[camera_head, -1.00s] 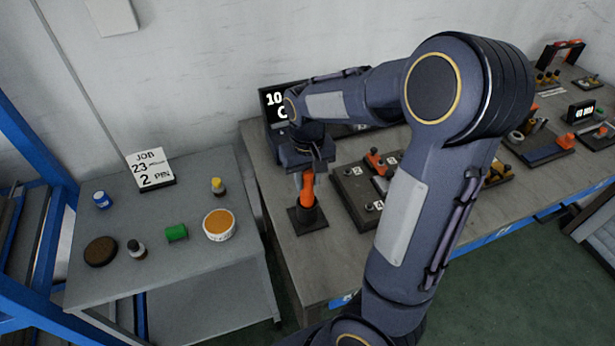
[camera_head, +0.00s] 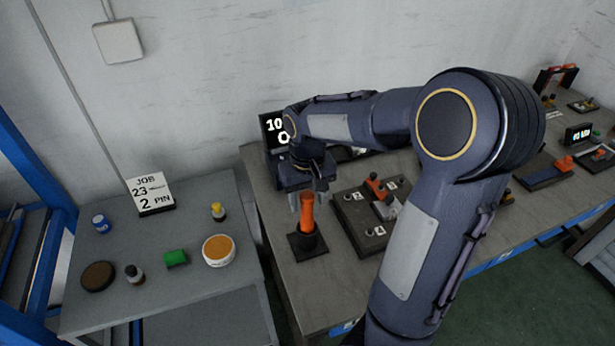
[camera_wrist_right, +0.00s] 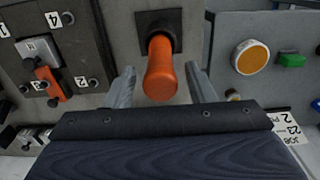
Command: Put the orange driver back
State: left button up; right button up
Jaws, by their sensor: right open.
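The orange driver (camera_head: 307,213) stands upright in a black square-based holder (camera_head: 300,247) at the left end of the workbench. My right gripper (camera_head: 308,198) is at the top of its handle, jaws open. In the right wrist view, the orange handle (camera_wrist_right: 160,75) points up towards the camera between the two spread fingers (camera_wrist_right: 160,80), with a visible gap on each side. The holder's black base (camera_wrist_right: 160,30) shows behind it. The driver's shaft is hidden in the holder. My left gripper is not in view.
A dark fixture plate (camera_head: 352,213) with numbered spots lies right of the holder. A display (camera_head: 272,130) stands behind my arm. A grey side table (camera_head: 205,285) at left carries a job card (camera_head: 150,193), a green block (camera_head: 176,258), a round tub (camera_head: 219,250) and small bottles.

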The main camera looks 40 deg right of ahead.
notch_tip(320, 180, up, 9)
jog(key=shift+r, duration=0.2)
jog(key=shift+s+r, duration=0.15)
jog(key=shift+r, duration=0.05)
jog(key=s+a+f+n+t+y, duration=0.1)
jog(key=s+a+f+t+y, duration=0.1)
jog(key=s+a, duration=0.4)
jog(key=s+a+f+n+t+y, duration=0.1)
jog(key=s+a+f+t, duration=0.2)
jog(key=s+a, duration=0.3)
jog(key=s, duration=0.3)
jog(key=shift+t+y, duration=0.3)
jog(key=shift+y, duration=0.1)
jog(key=shift+a, duration=0.2)
